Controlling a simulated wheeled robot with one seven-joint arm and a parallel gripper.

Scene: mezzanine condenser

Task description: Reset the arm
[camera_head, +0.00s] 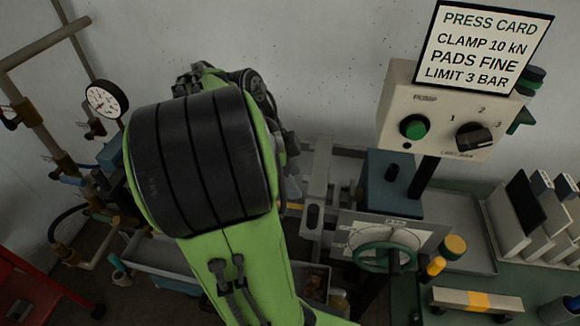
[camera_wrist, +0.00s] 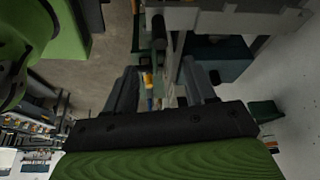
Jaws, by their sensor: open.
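My gripper (camera_wrist: 160,86) shows in the wrist view, its two dark fingers apart with nothing held between them. Beyond the fingers there is grey metal framework and a small yellow and blue item, too blurred to name. In the head view my green and black arm fills the middle and hides most of the gripper. The arm is raised in front of the wall, left of the press.
A control box (camera_head: 445,112) with a green button and a dial stands at the right under a press card sign (camera_head: 483,45). A green handwheel (camera_head: 385,250) sits below it. A pressure gauge (camera_head: 106,98) and pipes are at the left, beside a red cart (camera_head: 35,285).

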